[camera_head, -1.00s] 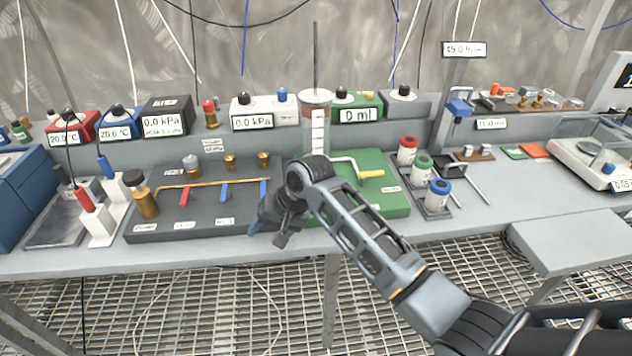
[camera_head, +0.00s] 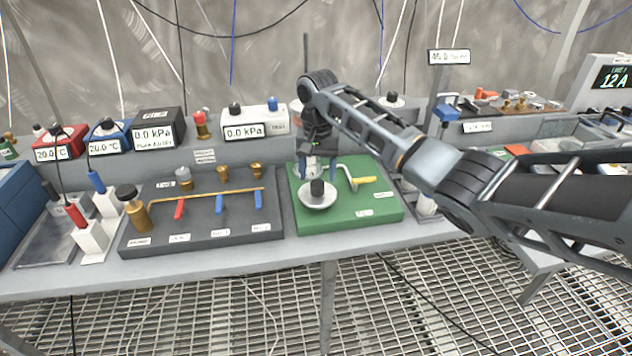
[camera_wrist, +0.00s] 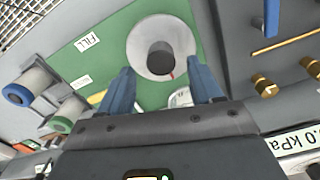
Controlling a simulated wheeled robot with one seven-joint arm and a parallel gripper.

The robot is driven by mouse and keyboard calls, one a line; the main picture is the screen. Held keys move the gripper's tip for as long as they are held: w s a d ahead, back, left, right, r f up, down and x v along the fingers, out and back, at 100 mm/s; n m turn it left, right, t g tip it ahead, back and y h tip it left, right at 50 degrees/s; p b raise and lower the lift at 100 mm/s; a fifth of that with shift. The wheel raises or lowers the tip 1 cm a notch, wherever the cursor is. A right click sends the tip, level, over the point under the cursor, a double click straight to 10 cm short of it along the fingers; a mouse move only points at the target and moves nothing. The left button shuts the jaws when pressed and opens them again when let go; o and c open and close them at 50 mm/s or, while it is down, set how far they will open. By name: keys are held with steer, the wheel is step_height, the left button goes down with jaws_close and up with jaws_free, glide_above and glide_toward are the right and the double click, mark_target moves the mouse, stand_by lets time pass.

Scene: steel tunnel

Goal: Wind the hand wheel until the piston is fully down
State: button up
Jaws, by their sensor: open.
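The hand wheel, a pale round dish with a dark knob in its middle (camera_head: 317,202), sits on the green base (camera_head: 365,211). It also shows in the wrist view (camera_wrist: 178,62), just ahead of my fingers.
Left is a dark board with red and blue valve levers (camera_head: 219,204). A kPa display (camera_head: 244,132) stands behind. The bench front edge is clear.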

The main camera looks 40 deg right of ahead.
mark_target(318, 183)
steer(key=shift+f, duration=2.2)
steer(key=c, duration=1)
steer(key=shift+c, duration=0.2)
steer(key=shift+n, duration=0.5)
